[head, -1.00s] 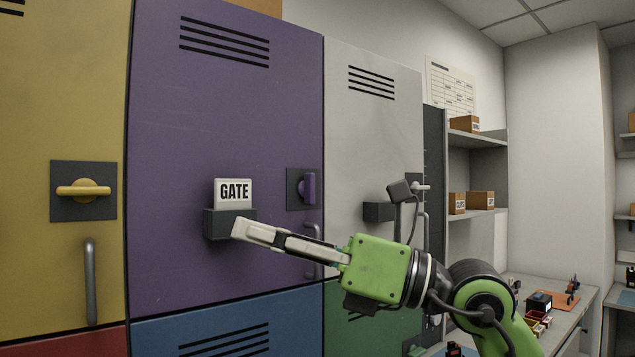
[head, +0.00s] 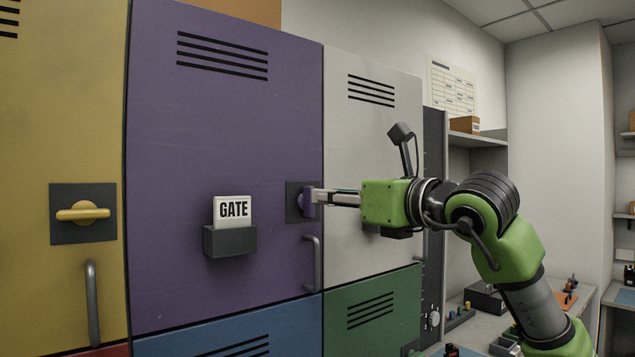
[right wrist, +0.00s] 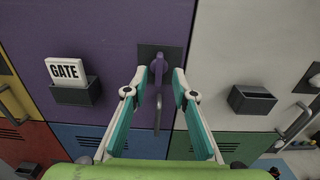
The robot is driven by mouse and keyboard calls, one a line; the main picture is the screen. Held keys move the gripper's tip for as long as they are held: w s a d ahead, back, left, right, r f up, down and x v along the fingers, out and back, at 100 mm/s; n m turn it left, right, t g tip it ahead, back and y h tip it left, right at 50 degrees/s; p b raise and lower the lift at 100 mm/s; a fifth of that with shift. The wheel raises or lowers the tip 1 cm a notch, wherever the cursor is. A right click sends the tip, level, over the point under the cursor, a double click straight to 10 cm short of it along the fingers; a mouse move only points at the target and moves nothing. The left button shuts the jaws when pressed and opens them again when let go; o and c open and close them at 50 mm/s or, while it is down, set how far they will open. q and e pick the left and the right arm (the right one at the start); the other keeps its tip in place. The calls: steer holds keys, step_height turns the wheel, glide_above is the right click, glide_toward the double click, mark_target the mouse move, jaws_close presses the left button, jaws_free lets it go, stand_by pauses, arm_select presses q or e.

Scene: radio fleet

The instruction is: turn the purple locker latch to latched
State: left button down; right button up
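The purple locker (head: 225,130) has a purple latch handle (head: 307,204) on a dark square plate near its right edge. The handle stands upright; it also shows in the right wrist view (right wrist: 158,66). My right gripper (head: 318,198) is at the latch, coming from the right. In the right wrist view its two fingers (right wrist: 160,73) are apart, one on each side of the handle, with gaps visible. Whether a finger touches the handle is unclear. My left gripper is not in view.
A grey holder (head: 230,241) with a GATE card (head: 233,210) is left of the latch. A grey pull handle (head: 313,263) is just below it. The yellow locker's latch (head: 82,212) lies horizontal. A white locker (head: 350,130) adjoins on the right.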

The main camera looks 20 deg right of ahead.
mark_target(309, 202)
steer(key=p+x, duration=0.1)
steer(key=x, duration=0.3)
steer(key=shift+w+a+p, duration=0.15)
steer(key=shift+w+p, duration=0.2)
jaws_close()
